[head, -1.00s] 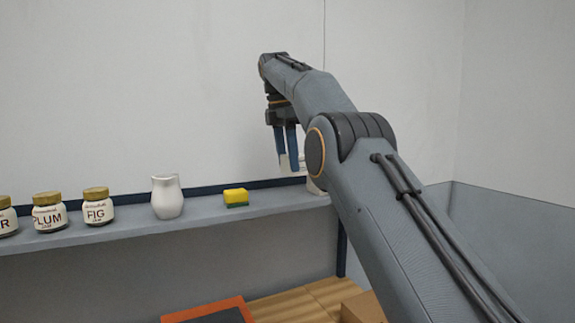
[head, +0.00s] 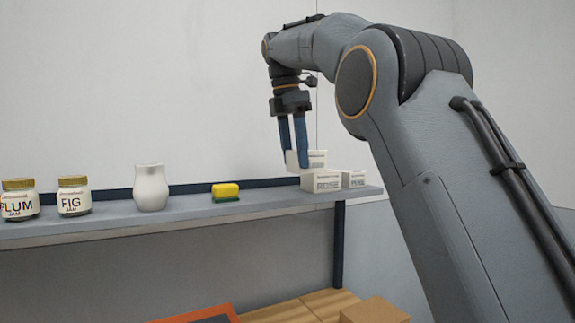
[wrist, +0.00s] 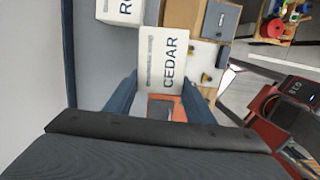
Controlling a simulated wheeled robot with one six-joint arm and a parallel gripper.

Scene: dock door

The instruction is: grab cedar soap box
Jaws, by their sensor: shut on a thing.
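The white cedar soap box (wrist: 160,62), with CEDAR lettered on its face, sits between the two fingers of my gripper (wrist: 160,82) in the wrist view. In the head view my gripper (head: 296,157) points down over the right end of the shelf, shut on the cedar box (head: 318,158). The cedar box shows just behind and above the rose box (head: 320,182); I cannot tell how much clearance lies under it. A pine box (head: 354,179) stands to the right of the rose box.
On the shelf (head: 255,208) to the left are a yellow-green sponge (head: 226,192), a white vase (head: 151,188), a fig jar (head: 74,196) and a plum jar (head: 19,200). A cardboard box (head: 375,311) is below. Another white box (wrist: 121,11) shows in the wrist view.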

